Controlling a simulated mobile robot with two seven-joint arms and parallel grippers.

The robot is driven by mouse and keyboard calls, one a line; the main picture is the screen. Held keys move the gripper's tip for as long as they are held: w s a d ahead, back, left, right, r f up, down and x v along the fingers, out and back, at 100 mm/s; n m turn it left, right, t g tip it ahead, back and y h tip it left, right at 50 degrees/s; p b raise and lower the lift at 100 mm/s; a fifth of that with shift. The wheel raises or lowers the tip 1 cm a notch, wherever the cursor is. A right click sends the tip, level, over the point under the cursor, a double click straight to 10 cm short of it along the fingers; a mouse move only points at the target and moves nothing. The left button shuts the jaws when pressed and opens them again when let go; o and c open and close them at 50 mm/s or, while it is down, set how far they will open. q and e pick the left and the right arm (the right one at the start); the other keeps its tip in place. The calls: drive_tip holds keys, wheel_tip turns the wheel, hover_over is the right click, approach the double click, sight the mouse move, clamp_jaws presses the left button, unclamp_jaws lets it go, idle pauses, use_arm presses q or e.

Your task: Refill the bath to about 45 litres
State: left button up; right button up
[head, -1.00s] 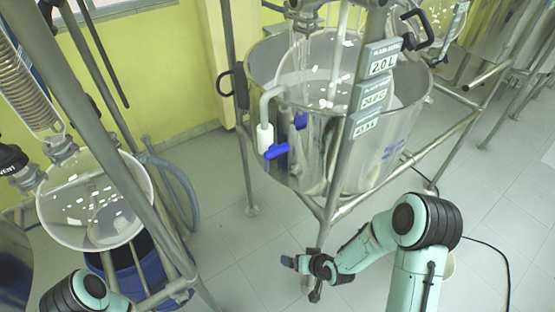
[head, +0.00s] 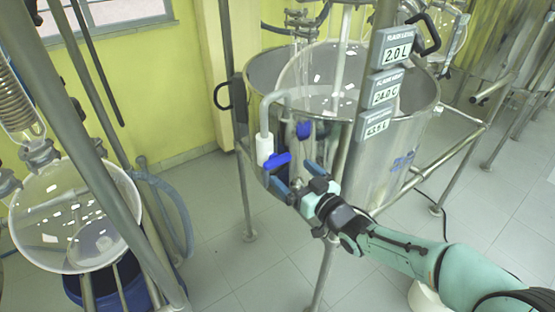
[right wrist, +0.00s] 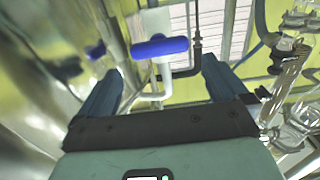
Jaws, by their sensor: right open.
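The bath is a shiny steel vessel (head: 405,140) on a tubular stand, with a round glass flask (head: 318,75) inside it. A white pipe with a blue tap handle (head: 277,161) comes over its rim on the near left side. In the right wrist view the blue handle (right wrist: 160,47) lies crosswise on the white pipe, ahead of the fingers. My right gripper (head: 296,178) is open and empty, its fingertips just below and right of the handle. In the right wrist view its two fingers (right wrist: 160,82) stand apart, with the pipe showing between them. My left gripper is not in view.
Label displays on the post read 2.0 L (head: 397,54) for flask level, about 24.0 C (head: 386,93), and a lower one too small to read. Another glass flask (head: 75,215) hangs at left over a blue bucket (head: 95,285). Stand legs surround the bath.

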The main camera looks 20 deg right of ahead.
sight(280, 162)
drive_tip(key=x, duration=0.7)
drive_tip(key=shift+w+a+p, duration=0.1)
drive_tip(key=shift+w+p, duration=0.2)
drive_tip(key=shift+p, duration=0.1)
drive_tip(key=shift+f, duration=0.1)
drive_tip(key=c, duration=0.7)
